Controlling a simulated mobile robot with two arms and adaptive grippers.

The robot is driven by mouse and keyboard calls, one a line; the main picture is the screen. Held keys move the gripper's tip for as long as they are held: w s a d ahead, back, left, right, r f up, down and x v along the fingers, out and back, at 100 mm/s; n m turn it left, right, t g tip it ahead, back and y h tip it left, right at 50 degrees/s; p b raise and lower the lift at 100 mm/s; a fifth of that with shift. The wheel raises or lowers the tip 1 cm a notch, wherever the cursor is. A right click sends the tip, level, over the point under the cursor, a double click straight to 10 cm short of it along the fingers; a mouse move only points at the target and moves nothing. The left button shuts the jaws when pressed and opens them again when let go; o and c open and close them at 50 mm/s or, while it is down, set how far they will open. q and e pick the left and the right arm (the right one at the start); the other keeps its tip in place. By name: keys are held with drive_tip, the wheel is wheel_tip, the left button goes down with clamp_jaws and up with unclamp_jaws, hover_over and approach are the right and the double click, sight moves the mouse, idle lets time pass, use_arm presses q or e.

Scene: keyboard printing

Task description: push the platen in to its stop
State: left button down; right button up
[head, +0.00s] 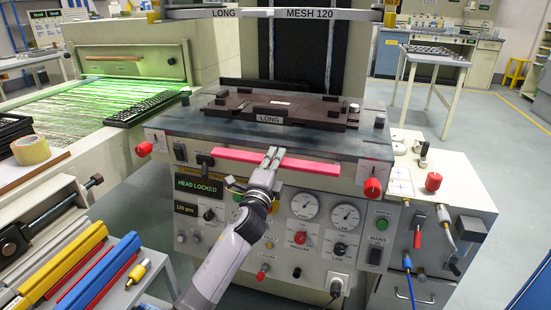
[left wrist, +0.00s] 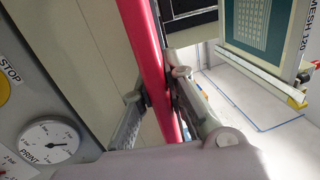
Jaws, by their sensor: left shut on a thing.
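A pink-red bar handle (head: 225,154) runs along the platen's front edge. My left gripper (head: 271,155) comes up from below and is shut on this bar, near its middle. In the left wrist view the red bar (left wrist: 158,62) passes between the two fingers (left wrist: 157,86). The gripper hides a short part of the bar. The platen's stop cannot be made out. My right gripper is in neither view.
A screen frame (head: 311,14) labelled MESH 120 is above the platen. Red knobs (head: 372,188) flank its front corners. Gauges and switches fill the panel (head: 295,232) below. A dryer belt (head: 60,110) with a black keyboard (head: 148,108) is at left; coloured squeegees (head: 62,262) lie at lower left.

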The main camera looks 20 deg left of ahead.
use_arm(q)
drive_tip(key=shift+a+r, duration=0.1)
drive_tip(key=shift+r, duration=0.1)
drive_tip(key=c, duration=2)
unclamp_jaws()
drive_tip(key=shift+w, duration=0.1)
drive_tip(key=shift+c, duration=0.2)
drive_tip(key=shift+o, duration=1.3)
drive_tip(key=shift+w+f, duration=0.2)
drive_tip(key=shift+o, duration=0.9)
drive_tip(key=shift+s, duration=0.1)
drive_tip(key=v, duration=1.2)
